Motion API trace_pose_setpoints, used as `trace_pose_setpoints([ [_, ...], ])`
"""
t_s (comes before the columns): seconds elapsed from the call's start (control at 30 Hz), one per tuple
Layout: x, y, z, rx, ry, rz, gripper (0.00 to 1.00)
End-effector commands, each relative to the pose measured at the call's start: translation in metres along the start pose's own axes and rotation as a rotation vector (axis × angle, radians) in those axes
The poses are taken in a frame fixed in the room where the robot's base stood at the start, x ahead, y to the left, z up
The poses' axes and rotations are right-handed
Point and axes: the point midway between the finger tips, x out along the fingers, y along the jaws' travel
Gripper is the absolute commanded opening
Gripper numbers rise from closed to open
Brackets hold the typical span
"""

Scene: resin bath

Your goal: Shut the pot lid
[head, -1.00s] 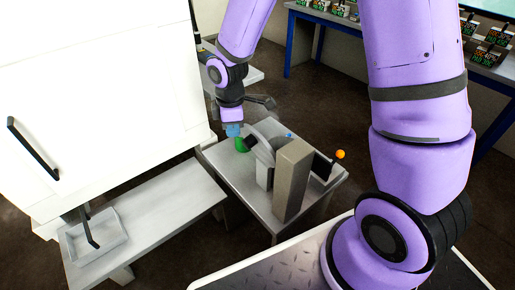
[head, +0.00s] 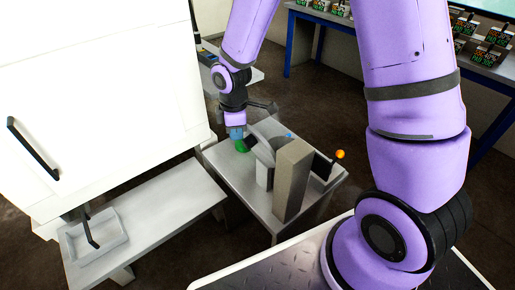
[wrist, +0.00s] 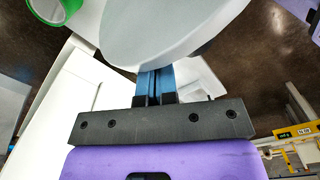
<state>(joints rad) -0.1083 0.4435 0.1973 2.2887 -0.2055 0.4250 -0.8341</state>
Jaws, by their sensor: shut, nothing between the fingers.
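The pot's grey lid (head: 262,145) stands raised and tilted on the small grey table, and the pot body (head: 264,174) is partly hidden behind a tall block. In the wrist view the lid (wrist: 165,28) is a large pale disc across the top middle. My gripper (head: 237,134) is on the left of the lid, low and close to it, with blue fingers shut and empty. In the wrist view the fingertips (wrist: 155,72) meet the lid's lower edge; I cannot tell whether they touch it.
A green ring (head: 242,147) lies by my fingertips; it also shows in the wrist view (wrist: 38,18). A tall grey-brown block (head: 293,178) stands in front of the pot. An orange ball (head: 340,154) is at the right. A white cabinet (head: 95,100) and grey bench (head: 160,205) fill the left.

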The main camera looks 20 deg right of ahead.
Motion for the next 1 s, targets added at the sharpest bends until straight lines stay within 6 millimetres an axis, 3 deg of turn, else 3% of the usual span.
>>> trace_pose_setpoints([
  [1.0, -0.009, 0.026, 0.045, 0.001, 0.000, 0.000, 0.00],
])
